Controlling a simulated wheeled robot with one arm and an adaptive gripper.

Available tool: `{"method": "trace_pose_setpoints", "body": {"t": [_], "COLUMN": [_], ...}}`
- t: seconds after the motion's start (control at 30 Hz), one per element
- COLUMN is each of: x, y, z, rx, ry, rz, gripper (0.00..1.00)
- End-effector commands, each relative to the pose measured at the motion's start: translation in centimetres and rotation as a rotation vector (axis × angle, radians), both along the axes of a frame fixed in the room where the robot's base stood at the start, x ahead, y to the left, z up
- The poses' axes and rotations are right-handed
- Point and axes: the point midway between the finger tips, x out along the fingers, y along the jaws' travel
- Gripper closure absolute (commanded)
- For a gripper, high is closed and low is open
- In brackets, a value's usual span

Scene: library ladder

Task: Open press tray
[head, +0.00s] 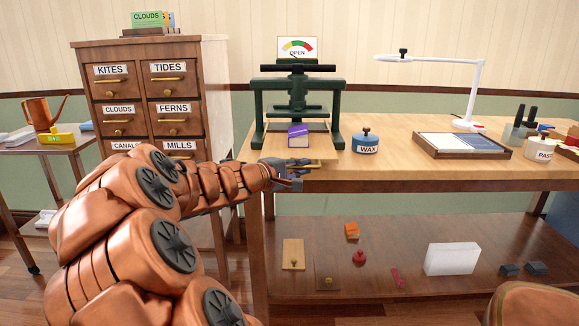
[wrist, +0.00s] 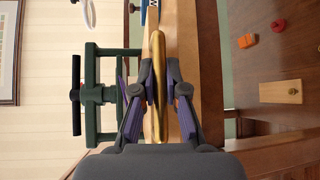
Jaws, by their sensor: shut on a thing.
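The dark green press (head: 298,98) stands on the left end of the wooden workbench; its frame also shows in the wrist view (wrist: 92,95). Its pale wooden tray (head: 271,141) lies low between the posts, with a purple book (head: 298,137) on it. A brass bar handle (head: 312,166) is at the tray's front, above the bench's front edge. My gripper (head: 291,174) comes in from the left at this handle. In the wrist view my gripper (wrist: 159,98) has its fingers closed on either side of the brass handle (wrist: 157,48). How far out the tray sits is hard to tell.
A blue wax pot (head: 366,144) and a framed flat tray (head: 462,144) stand to the right on the bench. A labelled drawer cabinet (head: 190,60) is at left. Floor-level shelf holds several loose items.

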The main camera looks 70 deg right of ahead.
Motion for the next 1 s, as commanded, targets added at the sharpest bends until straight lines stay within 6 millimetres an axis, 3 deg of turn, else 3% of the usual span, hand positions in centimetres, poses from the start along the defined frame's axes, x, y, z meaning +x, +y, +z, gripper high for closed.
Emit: {"method": "trace_pose_setpoints", "body": {"t": [0.43,0.47,0.7,1.0], "x": [-0.17,-0.17,-0.31,-0.33], "y": [0.17,0.17,0.17,0.21], "z": [0.00,0.00,0.01,0.01], "rx": [0.001,0.001,0.001,0.001], "ry": [0.000,0.000,0.000,0.000], "rz": [0.000,0.000,-0.003,-0.004], "gripper": [1.00,0.87,0.62,0.62]}}
